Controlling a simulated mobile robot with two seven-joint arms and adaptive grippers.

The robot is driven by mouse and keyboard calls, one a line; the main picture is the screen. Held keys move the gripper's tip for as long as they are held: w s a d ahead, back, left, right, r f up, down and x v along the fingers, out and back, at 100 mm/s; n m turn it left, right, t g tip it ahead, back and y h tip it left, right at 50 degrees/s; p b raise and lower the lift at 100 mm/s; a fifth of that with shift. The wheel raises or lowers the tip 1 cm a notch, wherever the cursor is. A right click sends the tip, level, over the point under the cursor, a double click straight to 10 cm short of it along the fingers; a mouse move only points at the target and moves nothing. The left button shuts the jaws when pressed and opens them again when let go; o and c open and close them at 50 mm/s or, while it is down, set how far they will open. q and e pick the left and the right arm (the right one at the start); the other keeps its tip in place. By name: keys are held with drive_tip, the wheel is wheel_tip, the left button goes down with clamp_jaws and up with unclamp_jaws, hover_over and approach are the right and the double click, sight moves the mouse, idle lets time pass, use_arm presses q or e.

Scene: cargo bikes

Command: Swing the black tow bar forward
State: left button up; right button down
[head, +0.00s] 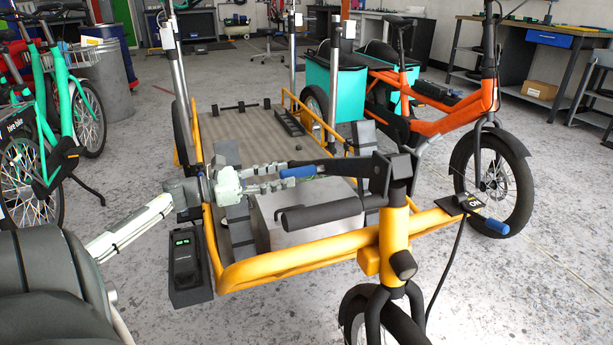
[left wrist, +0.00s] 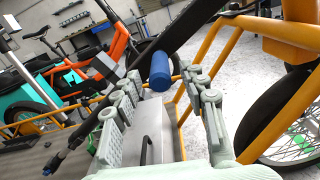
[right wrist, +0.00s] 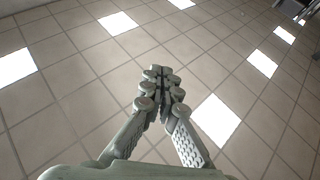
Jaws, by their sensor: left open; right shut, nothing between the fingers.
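The black tow bar (head: 345,164) reaches left from the yellow head post (head: 393,232) in the head view and ends in a blue grip (head: 298,171). My left gripper (head: 302,181) is open at this blue end, over the front of the cargo bed. In the left wrist view the blue grip (left wrist: 160,71) shows between and beyond the spread fingers, with the bar (left wrist: 193,28) running to the upper right. I cannot tell whether a finger touches it.
A grey box (head: 290,235) and a thick black cylinder (head: 322,214) lie just below the bar. The yellow front rail (head: 300,262) crosses in front. An orange bike (head: 440,100) stands right, green bikes (head: 72,110) left. The floor at lower right is mostly clear.

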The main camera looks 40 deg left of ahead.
sight(316, 169)
use_arm(q)
drive_tip(key=x, duration=0.7)
drive_tip(key=shift+c, duration=0.6)
clamp_jaws()
